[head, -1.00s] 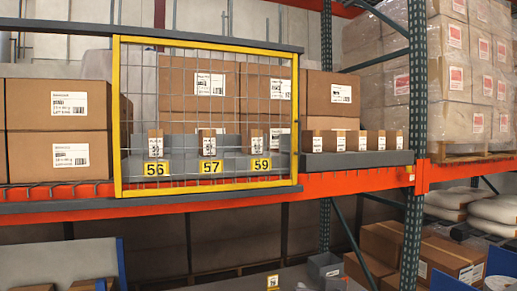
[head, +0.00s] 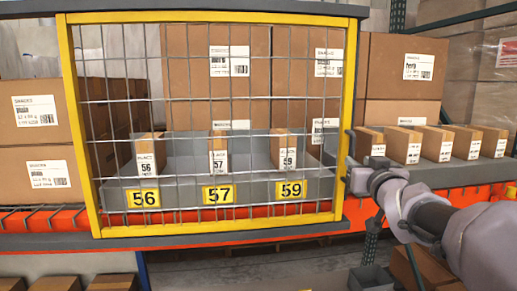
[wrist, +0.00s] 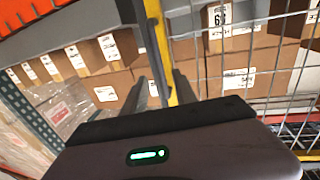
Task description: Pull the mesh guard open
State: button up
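The mesh guard is a wire grid in a yellow frame (head: 349,75), upright in front of the shelf in the head view. A gap shows on the left finger's side. Whether a finger touches the frame is unclear.
Dark rails run along the guard's top (head: 215,7) and bottom (head: 180,236). Small cartons (head: 437,143) stand in a row right of the guard, and large cartons (head: 405,70) stand behind them. An orange beam (head: 480,196) runs below. Large cartons (head: 40,140) also fill the left side.

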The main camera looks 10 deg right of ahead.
aim_at(353, 156)
jog(key=w, duration=0.4)
jog(key=shift+w+d+r+p, duration=0.15)
jog(key=shift+d+p, duration=0.2)
jog(key=shift+w+a+r, duration=0.1)
jog(key=shift+w+r, duration=0.05)
jog(key=shift+w, duration=0.45)
jog(key=shift+w+d+f, duration=0.2)
jog(key=shift+w+d, duration=0.1)
jog(key=shift+w, duration=0.3)
jog(key=shift+s, duration=0.1)
jog(key=shift+s+a+r, duration=0.1)
jog(key=shift+s+a, duration=0.05)
jog(key=c, duration=0.3)
grip_shut()
